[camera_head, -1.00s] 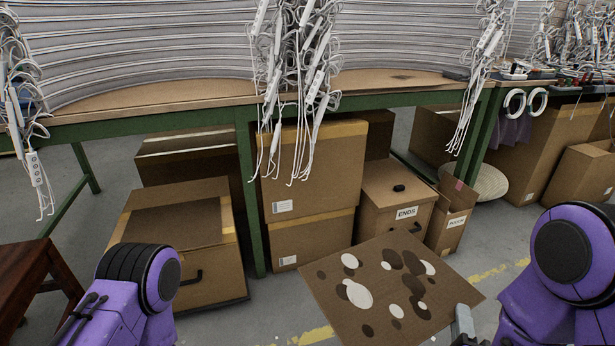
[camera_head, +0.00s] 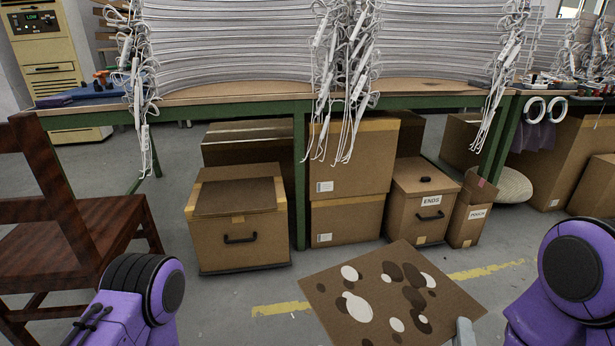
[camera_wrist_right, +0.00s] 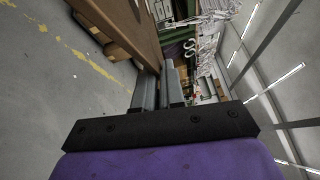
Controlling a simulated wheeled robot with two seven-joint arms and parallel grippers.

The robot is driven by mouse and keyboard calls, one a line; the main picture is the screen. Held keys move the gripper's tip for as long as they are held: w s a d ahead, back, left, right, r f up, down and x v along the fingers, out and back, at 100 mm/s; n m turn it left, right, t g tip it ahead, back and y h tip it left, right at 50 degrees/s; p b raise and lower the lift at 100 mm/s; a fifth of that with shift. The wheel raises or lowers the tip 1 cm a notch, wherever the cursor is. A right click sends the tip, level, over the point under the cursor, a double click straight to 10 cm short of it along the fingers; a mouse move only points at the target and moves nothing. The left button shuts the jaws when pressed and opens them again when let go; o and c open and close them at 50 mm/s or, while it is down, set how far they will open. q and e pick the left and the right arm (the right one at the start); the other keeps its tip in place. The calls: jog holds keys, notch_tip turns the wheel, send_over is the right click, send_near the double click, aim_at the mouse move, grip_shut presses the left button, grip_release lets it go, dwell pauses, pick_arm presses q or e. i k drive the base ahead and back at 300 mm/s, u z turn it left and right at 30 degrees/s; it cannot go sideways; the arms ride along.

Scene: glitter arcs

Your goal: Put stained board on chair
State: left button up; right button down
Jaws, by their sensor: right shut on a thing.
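The stained board (camera_head: 388,300) is a flat brown panel with white and dark brown spots, held up in front of me at the lower centre right of the head view. My right gripper (camera_head: 464,330) is shut on its right edge; in the right wrist view the two grey fingers (camera_wrist_right: 158,88) close on the brown board (camera_wrist_right: 128,28). The dark wooden chair (camera_head: 75,240) stands at the left of the head view, its seat bare, well apart from the board. My left gripper is out of view; only the purple left arm shows.
A green-framed workbench (camera_head: 240,108) with stacked white strips and hanging cables runs across the back. Cardboard boxes (camera_head: 238,220) stand beneath it. A beige cabinet (camera_head: 48,60) stands at the back left. Grey floor with a yellow line (camera_head: 283,309) is clear between the chair and board.

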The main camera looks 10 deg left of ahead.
aim_at(106, 218)
jog(key=u, duration=1.1)
jog(key=i, duration=1.55)
jog(key=u, duration=0.65)
